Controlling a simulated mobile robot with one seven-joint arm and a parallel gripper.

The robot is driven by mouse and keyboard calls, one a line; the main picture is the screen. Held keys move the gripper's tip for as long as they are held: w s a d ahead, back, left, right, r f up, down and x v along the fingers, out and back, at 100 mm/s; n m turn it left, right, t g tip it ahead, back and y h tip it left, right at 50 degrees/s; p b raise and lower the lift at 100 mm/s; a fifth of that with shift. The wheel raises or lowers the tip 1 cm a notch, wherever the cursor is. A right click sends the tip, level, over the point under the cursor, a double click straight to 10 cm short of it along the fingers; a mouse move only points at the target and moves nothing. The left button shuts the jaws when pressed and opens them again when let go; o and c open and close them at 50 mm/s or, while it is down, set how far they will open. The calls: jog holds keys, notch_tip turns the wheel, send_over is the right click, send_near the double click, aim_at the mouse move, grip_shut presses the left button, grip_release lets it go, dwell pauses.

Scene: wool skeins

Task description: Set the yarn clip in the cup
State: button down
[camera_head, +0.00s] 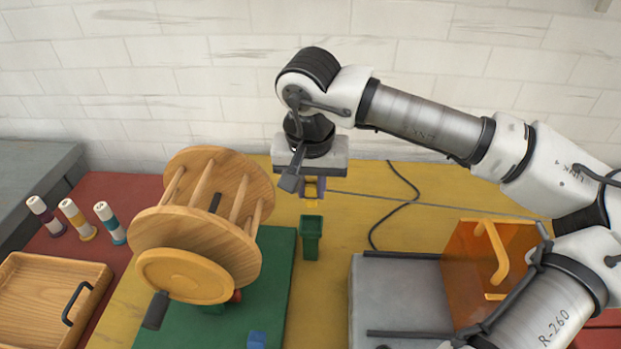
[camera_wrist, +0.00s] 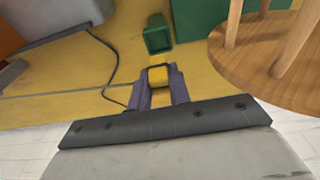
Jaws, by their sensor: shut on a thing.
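The yarn clip (camera_wrist: 158,76) is a small yellow piece between my gripper's fingers in the wrist view. In the head view my gripper (camera_head: 313,190) points down and is shut on the clip, whose yellow lower end (camera_head: 312,203) shows just under the fingers. The cup is a small green square-mouthed holder (camera_head: 311,237) that stands upright. The clip is above the table on the far side of the cup and apart from it. In the wrist view the cup (camera_wrist: 158,36) is just beyond the clip, with its open mouth showing.
A wooden reel (camera_head: 197,222) with a crank stands close left of the cup on a green base (camera_head: 275,285). An orange see-through cover (camera_head: 475,265) with a handle is at the right by a grey block (camera_head: 385,295). Three spools (camera_head: 75,216) and a wooden tray (camera_head: 45,285) lie left.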

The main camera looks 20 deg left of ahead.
aim_at(311, 205)
jog(key=shift+f+b, duration=2.2)
jog(key=shift+f, duration=0.95)
jog(key=c, duration=1.2)
grip_release()
notch_tip(311, 205, up, 14)
jog(key=s, duration=0.2)
jog(key=shift+d+f, duration=0.15)
jog(key=shift+f, duration=0.05)
